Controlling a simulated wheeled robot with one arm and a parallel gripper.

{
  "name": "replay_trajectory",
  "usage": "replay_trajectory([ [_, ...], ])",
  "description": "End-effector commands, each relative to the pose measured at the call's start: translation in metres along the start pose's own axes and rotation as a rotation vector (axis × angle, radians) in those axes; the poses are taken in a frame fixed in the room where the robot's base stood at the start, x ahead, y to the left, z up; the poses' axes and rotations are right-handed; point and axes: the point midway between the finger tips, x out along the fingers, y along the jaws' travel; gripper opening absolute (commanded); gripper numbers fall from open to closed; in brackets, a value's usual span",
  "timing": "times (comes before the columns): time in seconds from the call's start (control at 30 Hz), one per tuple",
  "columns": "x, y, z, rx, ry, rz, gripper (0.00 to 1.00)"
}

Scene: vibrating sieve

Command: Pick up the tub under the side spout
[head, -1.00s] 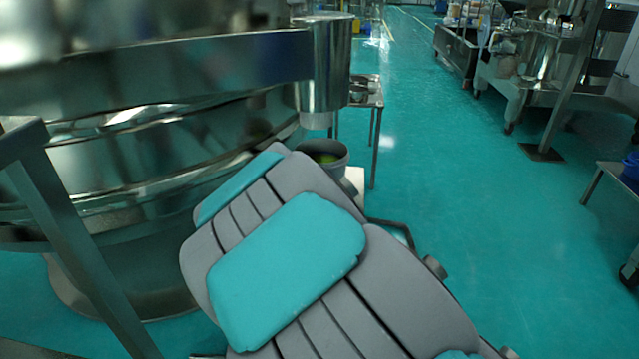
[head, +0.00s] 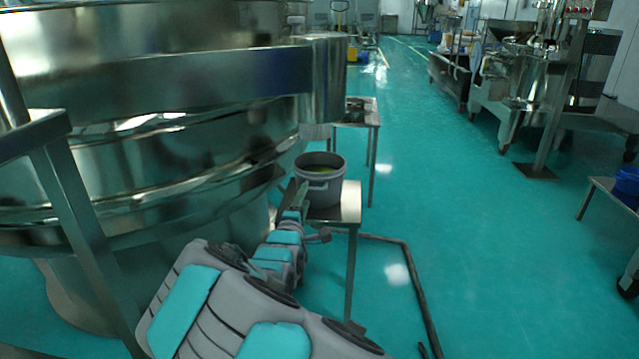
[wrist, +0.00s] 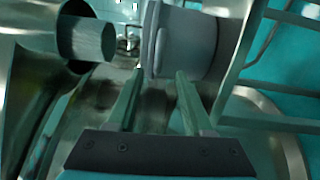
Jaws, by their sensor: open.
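The tub is a dark grey bucket (head: 320,188) with something yellow-green inside. It stands upright on a small steel stand (head: 348,204), just below the side spout (head: 325,85) of the big steel sieve. In the wrist view the tub (wrist: 195,42) appears sideways at upper centre, with the spout end (wrist: 85,38) to its left. My gripper (wrist: 160,74) is open and empty. Its two green fingers point at the tub's lower edge in that picture; whether they touch it I cannot tell. In the head view the gripper (head: 298,196) is at the tub's near left side, small and partly hidden.
The round sieve body (head: 150,175) fills the left, close to my arm. A steel post (head: 75,220) stands in front of it. Another steel table (head: 362,112) is behind the tub. A dark bar (head: 408,265) runs low right of the stand. Open floor (head: 480,240) lies to the right.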

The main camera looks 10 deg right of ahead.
Motion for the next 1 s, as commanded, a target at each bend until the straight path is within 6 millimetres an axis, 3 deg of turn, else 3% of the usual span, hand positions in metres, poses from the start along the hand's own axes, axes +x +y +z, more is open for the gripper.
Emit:
replay_trajectory([
  [0.4, 0.044, 0.002, -0.001, 0.000, -0.002, -0.001, 0.51],
  [0.7, 0.048, 0.003, -0.001, 0.001, 0.000, -0.001, 0.51],
  [1.0, 0.048, 0.003, -0.002, 0.001, 0.000, -0.001, 0.20],
])
